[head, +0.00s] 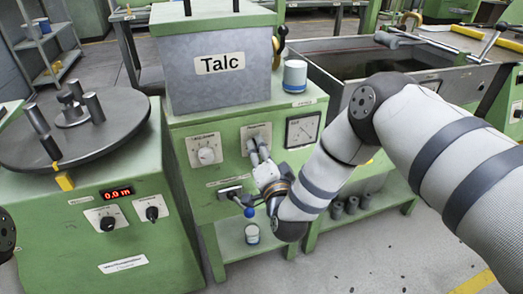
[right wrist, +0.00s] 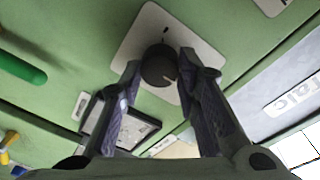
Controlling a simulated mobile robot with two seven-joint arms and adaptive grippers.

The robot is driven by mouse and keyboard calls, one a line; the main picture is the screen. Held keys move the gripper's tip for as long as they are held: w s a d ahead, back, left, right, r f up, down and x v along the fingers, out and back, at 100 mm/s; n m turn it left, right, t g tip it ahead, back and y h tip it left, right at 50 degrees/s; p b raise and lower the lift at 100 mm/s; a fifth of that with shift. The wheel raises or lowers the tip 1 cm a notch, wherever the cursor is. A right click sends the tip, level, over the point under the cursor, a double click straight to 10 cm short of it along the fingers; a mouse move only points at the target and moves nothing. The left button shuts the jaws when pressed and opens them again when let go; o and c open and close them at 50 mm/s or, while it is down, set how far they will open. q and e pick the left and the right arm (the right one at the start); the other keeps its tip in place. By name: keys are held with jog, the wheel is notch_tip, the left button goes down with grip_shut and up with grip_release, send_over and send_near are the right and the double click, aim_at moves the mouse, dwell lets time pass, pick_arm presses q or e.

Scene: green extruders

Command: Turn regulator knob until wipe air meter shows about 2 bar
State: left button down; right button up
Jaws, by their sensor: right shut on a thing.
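The regulator knob (right wrist: 158,68) is dark and round with a pale pointer mark, set on a light square plate (right wrist: 150,35) in the right wrist view. My right gripper (right wrist: 160,66) has one finger on each side of it and is shut on it. In the head view my right gripper (head: 256,152) is at the right-hand knob plate (head: 254,132) on the green cabinet's front and hides the knob. The square air meter (head: 302,130) is just right of it; its needle is too small to read. My left gripper is out of view.
Another knob (head: 206,155) is left of the gripper. A blue-tipped lever (head: 248,212) is below. The grey Talc box (head: 218,70) and a white-blue cup (head: 295,75) stand on top. A machine with a round disc (head: 75,140) is at left.

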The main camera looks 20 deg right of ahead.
jog(key=shift+n, duration=1.1)
jog(key=o, duration=1.2)
jog(key=shift+c, duration=0.2)
jog(key=shift+s, duration=0.1)
jog(key=s, duration=1.1)
jog(key=shift+s+a, duration=0.4)
jog(key=shift+f, duration=0.1)
